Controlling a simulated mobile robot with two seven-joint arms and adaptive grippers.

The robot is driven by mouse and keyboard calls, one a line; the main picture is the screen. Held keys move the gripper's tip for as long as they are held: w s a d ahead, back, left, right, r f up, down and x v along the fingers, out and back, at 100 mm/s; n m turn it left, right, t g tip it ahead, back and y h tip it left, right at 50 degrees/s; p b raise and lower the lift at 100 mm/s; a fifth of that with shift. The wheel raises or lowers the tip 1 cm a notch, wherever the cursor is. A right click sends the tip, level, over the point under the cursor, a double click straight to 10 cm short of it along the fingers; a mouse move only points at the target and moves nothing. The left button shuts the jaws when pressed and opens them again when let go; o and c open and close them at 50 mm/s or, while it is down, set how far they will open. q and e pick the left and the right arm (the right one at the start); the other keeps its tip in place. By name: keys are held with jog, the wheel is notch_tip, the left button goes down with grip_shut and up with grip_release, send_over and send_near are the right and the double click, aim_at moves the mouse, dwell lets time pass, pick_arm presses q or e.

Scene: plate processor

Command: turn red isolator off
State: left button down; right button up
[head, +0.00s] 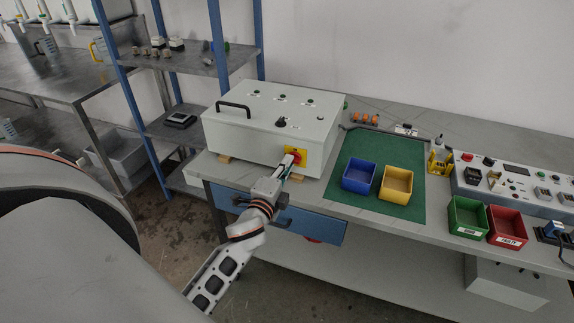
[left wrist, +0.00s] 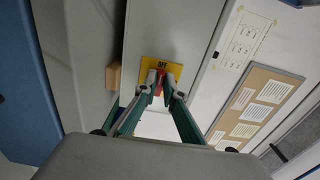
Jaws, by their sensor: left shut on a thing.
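The red isolator (head: 299,155) is a red handle on a yellow plate (head: 291,151) on the front face of the grey control box (head: 262,143). In the left wrist view the red handle (left wrist: 160,88) shows between my fingertips, with the yellow plate (left wrist: 174,70) behind it and a word at the plate's edge. My left gripper (head: 287,163) reaches the isolator from the front; it also shows in the left wrist view (left wrist: 160,92), shut on the handle. The fingers hide part of the handle, so its exact angle is hard to tell. My right gripper is not in view.
The box stands on the workbench on wooden blocks (head: 225,158). Right of it, a blue bin (head: 359,177) and a yellow bin (head: 396,183) stand on a green mat (head: 405,210). A blue drawer (head: 318,230) is below the bench top. Blue-post shelving (head: 187,66) stands at the left.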

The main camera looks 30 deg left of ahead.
pick_arm(q)
jog(key=c, duration=2.1)
grip_release()
jog(key=shift+c, duration=0.2)
jog(key=v, duration=1.2)
jog(key=shift+f, duration=0.15)
jog(key=s+d+f+n+g+h, duration=0.2)
jog(key=s+d+f+n, duration=0.1)
jog(key=f, duration=0.4)
jog(key=s+d+f+n+g+h, duration=0.2)
jog(key=s+d+f+n, duration=0.2)
jog(key=d+f, duration=0.3)
jog(key=s+d+f+n+g+h, duration=0.2)
jog(key=s+d+f, duration=0.3)
jog(key=f, duration=0.4)
jog(key=shift+n+g+h, duration=0.3)
jog(key=shift+n+h, duration=0.3)
jog(key=shift+n, duration=0.3)
